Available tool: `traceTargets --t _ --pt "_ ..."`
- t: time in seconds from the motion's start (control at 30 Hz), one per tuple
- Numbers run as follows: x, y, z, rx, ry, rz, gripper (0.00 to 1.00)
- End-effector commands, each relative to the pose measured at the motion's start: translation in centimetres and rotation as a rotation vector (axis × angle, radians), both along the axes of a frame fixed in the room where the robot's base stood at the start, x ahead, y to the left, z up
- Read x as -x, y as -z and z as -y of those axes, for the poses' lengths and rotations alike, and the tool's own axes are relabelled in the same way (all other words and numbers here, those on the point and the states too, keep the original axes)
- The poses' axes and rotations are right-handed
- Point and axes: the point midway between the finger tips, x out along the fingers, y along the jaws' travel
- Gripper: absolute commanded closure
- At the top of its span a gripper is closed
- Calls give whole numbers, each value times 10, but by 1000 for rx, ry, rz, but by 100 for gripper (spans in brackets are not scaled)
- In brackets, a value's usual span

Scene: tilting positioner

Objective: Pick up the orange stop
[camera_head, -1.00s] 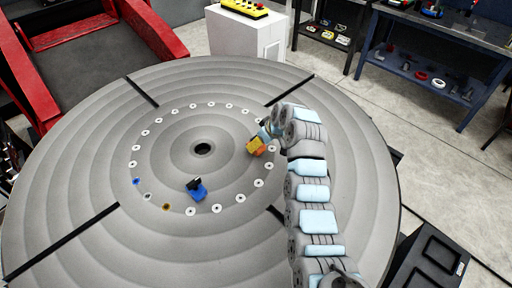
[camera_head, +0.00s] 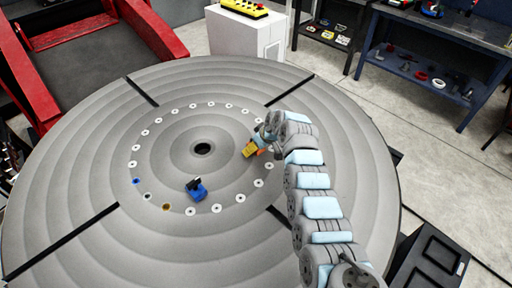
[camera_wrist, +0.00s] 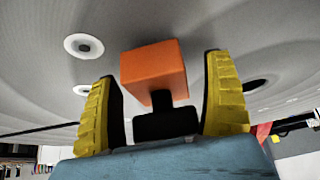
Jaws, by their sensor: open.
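The orange stop (camera_wrist: 154,70) is a block on a dark stem, seen in the wrist view between the two yellow-padded fingers of my gripper (camera_wrist: 165,100). The fingers are open, with a gap on each side of the stop. In the head view my gripper (camera_head: 250,149) is low over the right part of the round grey plate (camera_head: 90,150), and only a sliver of orange (camera_head: 262,152) shows beside it. The lower end of the stem is partly hidden in the wrist view.
A blue stop (camera_head: 197,190) with a dark part stands on the plate's near side. A ring of white-rimmed holes surrounds the plate's central hole (camera_head: 203,149). A white cabinet (camera_head: 235,38) stands behind the plate. Most of the plate is clear.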

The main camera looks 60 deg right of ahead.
Motion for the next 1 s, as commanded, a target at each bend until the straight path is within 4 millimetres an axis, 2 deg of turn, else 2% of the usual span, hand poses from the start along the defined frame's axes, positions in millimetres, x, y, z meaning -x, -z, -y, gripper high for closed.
traceTargets --t 0.17,0.2,0.43,0.47,0.77,1.0 --pt "0 0 0 0 0 0 17" --pt "0 0 0 0 0 0 21" --pt "0 0 0 0 0 0 88" --pt "0 0 0 0 0 0 90" --pt "0 -2 0 1 -1 1 90" --pt "-1 -19 2 7 0 4 91"
